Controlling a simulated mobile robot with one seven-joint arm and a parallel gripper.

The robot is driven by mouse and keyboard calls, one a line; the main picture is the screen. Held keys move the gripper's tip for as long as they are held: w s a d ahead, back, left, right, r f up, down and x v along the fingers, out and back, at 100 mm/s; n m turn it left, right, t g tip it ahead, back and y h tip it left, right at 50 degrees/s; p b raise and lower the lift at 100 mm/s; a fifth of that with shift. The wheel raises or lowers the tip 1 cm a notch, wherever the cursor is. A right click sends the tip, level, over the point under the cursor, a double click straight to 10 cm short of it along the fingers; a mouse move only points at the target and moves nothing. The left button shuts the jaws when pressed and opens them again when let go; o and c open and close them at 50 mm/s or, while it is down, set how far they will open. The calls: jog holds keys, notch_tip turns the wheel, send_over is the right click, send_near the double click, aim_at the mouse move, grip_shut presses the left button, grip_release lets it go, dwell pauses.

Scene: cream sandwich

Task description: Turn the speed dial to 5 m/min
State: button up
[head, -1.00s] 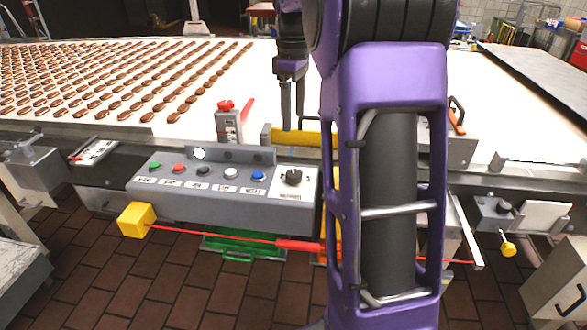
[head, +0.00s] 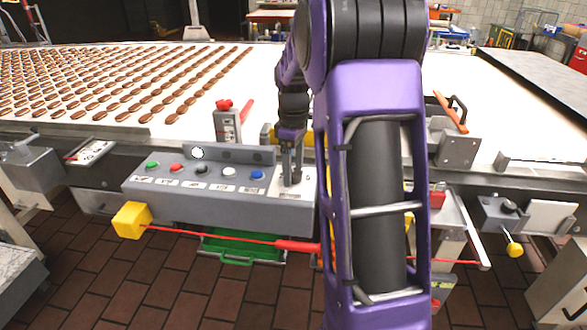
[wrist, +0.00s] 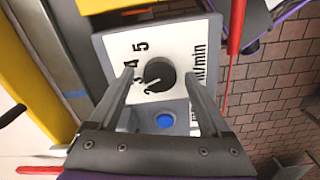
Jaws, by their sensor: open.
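The speed dial (wrist: 159,73) is a black round knob on a white plate (wrist: 185,48) marked with numbers up to 5 and "m/min". A light mark on the knob seems to point toward the 2–3 end of the scale. My gripper (wrist: 158,78) is open, with one finger on each side of the knob in the wrist view. Whether the fingers touch it I cannot tell. In the head view my gripper (head: 292,181) is over the right end of the grey control box (head: 200,205) and hides the knob.
A blue button (wrist: 165,120) sits beside the dial plate. Green, red, black and white buttons line the box (head: 152,165). A red pull cord (head: 215,236) runs in front. Behind is the white conveyor (head: 240,85) with rows of brown biscuits.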

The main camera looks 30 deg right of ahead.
grip_shut()
dwell(0.4)
jog(key=shift+m, duration=0.3)
jog(key=m+p, duration=0.2)
jog(key=shift+r+m, duration=0.1)
jog(key=shift+m, duration=0.2)
jog(key=m+p, duration=0.2)
jog(key=m, duration=0.2)
jog(key=shift+m, duration=0.3)
jog(key=m+p, duration=0.1)
jog(key=m, duration=0.3)
jog(key=shift+m+p, duration=0.8)
jog(key=shift+m, duration=1.4)
